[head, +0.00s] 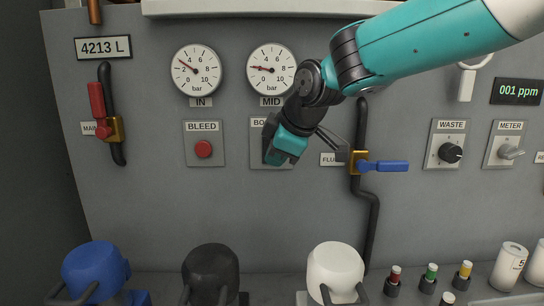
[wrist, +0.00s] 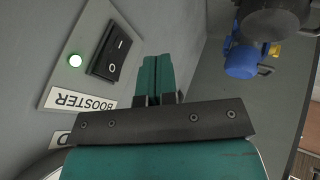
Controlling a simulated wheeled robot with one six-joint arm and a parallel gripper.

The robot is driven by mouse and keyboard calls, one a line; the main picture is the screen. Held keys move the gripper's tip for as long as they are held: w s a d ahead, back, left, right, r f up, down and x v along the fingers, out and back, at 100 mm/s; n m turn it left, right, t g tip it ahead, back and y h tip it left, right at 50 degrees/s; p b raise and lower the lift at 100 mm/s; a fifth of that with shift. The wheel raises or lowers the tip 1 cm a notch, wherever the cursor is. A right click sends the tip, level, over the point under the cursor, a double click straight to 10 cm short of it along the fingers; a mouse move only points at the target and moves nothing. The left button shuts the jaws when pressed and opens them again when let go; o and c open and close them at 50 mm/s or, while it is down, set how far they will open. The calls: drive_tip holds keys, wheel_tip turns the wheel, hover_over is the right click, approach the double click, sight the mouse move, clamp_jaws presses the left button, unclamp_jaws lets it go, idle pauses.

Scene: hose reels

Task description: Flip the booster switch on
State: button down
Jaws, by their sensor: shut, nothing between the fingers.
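The booster plate (wrist: 58,84) shows in the wrist view, with its label reading BOOSTER. It bears a black rocker switch (wrist: 108,54) marked I and O, and a small round lamp (wrist: 75,60) that glows green. I cannot tell for certain which half of the rocker is pressed in. My gripper (wrist: 158,62) is shut and empty, its fingers beside the rocker with a visible gap in the wrist view. In the head view my gripper (head: 274,158) is in front of the booster plate (head: 257,124) and hides the switch and most of the label.
Left of it is the BLEED plate with a red button (head: 203,149). Right is a blue-handled valve (head: 383,166) on a black pipe. Gauges (head: 271,70) are above.

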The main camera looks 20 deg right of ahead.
drive_tip(key=v, duration=0.9)
drive_tip(key=shift+s+f, duration=0.15)
drive_tip(key=shift+s, duration=0.2)
drive_tip(key=shift+d, duration=0.1)
drive_tip(key=s+a+f+m+g+p, duration=0.1)
drive_tip(key=s+a+f+m+g, duration=0.1)
drive_tip(key=s, duration=0.5)
drive_tip(key=s+a+f+m+g+y+p, duration=0.1)
drive_tip(key=s+a+f+m+g+p, duration=0.1)
drive_tip(key=s+f, duration=0.3)
drive_tip(key=s+a+f+m+g+y+p, duration=0.1)
drive_tip(key=s+a+f+m+g+p, duration=0.1)
drive_tip(key=s, duration=0.8)
wheel_tip(320, 180, down, 2)
drive_tip(key=shift+f+g, duration=0.1)
drive_tip(key=shift+g, duration=0.4)
